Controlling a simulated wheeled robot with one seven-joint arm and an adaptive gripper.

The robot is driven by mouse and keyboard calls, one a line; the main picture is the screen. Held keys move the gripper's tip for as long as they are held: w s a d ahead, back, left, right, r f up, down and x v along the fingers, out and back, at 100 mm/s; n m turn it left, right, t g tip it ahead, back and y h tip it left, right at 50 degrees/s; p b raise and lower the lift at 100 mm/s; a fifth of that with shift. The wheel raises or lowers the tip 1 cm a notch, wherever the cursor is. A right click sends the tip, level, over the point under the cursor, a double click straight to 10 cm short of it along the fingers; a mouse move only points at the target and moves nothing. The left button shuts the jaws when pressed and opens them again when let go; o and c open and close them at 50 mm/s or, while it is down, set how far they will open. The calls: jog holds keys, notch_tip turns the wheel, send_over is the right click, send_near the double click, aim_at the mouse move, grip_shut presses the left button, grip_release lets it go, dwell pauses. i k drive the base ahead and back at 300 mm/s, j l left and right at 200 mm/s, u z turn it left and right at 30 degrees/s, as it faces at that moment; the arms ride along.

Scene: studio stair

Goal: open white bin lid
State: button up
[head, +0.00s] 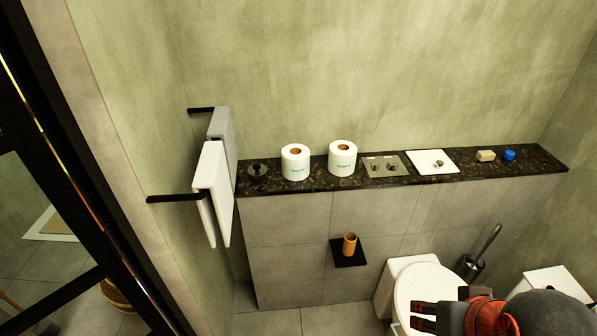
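A white box-shaped thing (541,280), which looks like the white bin, stands at the lower right edge in the head view. Its flat top looks closed. My arm hides much of its front, and the picture's edge is close to it. My gripper (415,317) is at the bottom, left of the white bin and in front of the white toilet (418,284). Its black and red fingers point left, with a gap between them and nothing visible in it. I cannot tell its distance from the toilet.
A dark stone ledge (330,183) along the wall holds two paper rolls, a white square plate (432,162) and small items. A toilet brush (476,262) stands between toilet and bin. Towels (212,190) hang at the left.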

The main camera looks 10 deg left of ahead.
aim_at(558, 278)
jog(key=z, duration=1.6)
jog(key=i+l+u, duration=0.1)
jog(key=i, duration=0.4)
jog(key=i+l+u, duration=0.1)
jog(key=i, duration=0.45)
